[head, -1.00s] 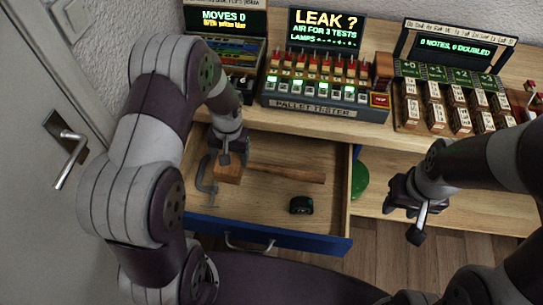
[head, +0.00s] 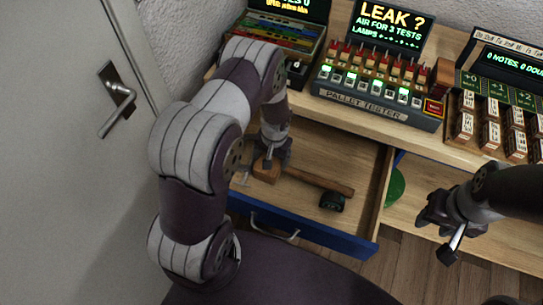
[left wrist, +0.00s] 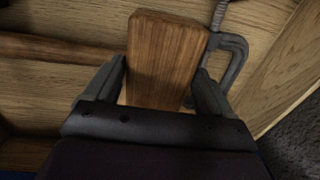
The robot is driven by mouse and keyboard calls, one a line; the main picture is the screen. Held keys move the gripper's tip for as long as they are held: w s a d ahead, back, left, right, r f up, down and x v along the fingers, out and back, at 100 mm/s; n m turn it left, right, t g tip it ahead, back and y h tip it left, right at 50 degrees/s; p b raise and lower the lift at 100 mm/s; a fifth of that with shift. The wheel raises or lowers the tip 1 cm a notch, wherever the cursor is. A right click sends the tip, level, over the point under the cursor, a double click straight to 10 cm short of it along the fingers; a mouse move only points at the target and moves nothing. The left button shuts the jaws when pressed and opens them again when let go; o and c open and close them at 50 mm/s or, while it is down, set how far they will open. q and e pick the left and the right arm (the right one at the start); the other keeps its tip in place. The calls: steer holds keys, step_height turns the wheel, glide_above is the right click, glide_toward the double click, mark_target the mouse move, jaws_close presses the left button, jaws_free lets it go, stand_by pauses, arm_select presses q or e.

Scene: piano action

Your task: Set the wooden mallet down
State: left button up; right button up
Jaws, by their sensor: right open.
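The wooden mallet has a block-shaped head (head: 266,171) and a long brown handle (head: 322,180) pointing right. It is inside the open drawer (head: 366,200). My left gripper (head: 268,158) reaches down into the drawer and is on the head. In the left wrist view the two fingers press the sides of the mallet head (left wrist: 165,60), and the handle (left wrist: 60,48) runs left. The mallet is low over the drawer floor; I cannot tell whether it touches. My right gripper (head: 440,220) is open and empty, right of the drawer.
A grey clamp (left wrist: 236,58) lies in the drawer beside the mallet head. A black tape measure (head: 332,202) lies near the handle's end. A green round object (head: 395,187) is right of the drawer. The pallet tester (head: 375,105) stands on the bench above.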

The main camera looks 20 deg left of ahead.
arm_select(q)
steer(key=shift+o, duration=0.8)
steer(key=shift+r, duration=0.45)
step_height(320, 180, up, 11)
steer(key=p, duration=0.1)
steer(key=s+d+r, duration=0.2)
steer(key=s+r, duration=0.4)
steer(key=s+d+r+t, duration=0.1)
steer(key=s+d+r, duration=0.1)
steer(key=s+r, duration=0.4)
steer(key=shift+d+m+h, duration=0.25)
steer(key=shift+m+h, duration=0.15)
steer(key=shift+s, duration=0.1)
